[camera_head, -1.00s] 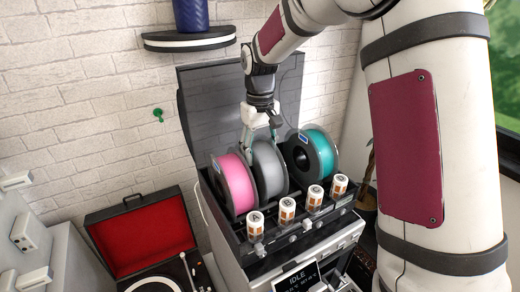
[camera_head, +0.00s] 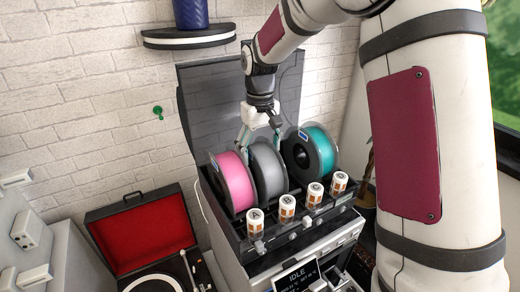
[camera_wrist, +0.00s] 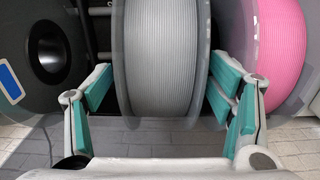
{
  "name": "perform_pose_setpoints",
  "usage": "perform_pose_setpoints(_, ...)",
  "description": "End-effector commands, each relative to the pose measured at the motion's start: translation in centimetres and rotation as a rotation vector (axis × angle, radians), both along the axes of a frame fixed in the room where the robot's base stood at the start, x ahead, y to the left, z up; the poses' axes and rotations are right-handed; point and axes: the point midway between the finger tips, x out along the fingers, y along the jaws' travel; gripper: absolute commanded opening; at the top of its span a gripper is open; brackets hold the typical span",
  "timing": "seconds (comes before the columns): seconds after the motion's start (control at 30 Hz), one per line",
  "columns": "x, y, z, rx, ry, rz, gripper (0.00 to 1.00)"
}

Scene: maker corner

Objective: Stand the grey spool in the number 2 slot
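The grey spool (camera_head: 268,170) stands upright in the black rack (camera_head: 241,240) on top of the machine, between the pink spool and the teal spool. Its lower part is hidden by the rack front, and I cannot read a slot number. My gripper (camera_head: 260,132) is just above the grey spool, pointing down. In the wrist view, the teal-padded fingers (camera_wrist: 160,92) are splayed on either side of the grey spool (camera_wrist: 162,55). The gripper looks open, with the pads close to the rims; whether they touch is unclear.
The pink spool (camera_head: 235,182) is close on the left and the teal spool (camera_head: 320,150) on the right. Several white-and-orange cylinders (camera_head: 287,207) line the rack front. A dark raised lid (camera_head: 205,110) stands behind. A record player (camera_head: 150,245) is at the lower left.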

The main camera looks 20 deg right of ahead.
Motion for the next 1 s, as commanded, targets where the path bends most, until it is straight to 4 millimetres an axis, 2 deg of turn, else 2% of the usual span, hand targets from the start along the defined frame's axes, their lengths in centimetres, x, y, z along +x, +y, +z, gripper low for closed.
perform_pose_setpoints(0.23,-0.1,0.0,-0.2,0.001,0.005,0.001,0.77)
perform_pose_setpoints(0.37,0.0,0.1,0.4,0.001,0.002,0.001,0.77)
perform_pose_setpoints(0.47,0.0,0.1,1.7,0.001,0.000,0.001,0.77)
perform_pose_setpoints(0.8,0.1,0.0,8.6,0.000,-0.003,0.000,0.77)
perform_pose_setpoints(1.0,0.0,0.0,11.2,0.000,-0.001,0.000,0.77)
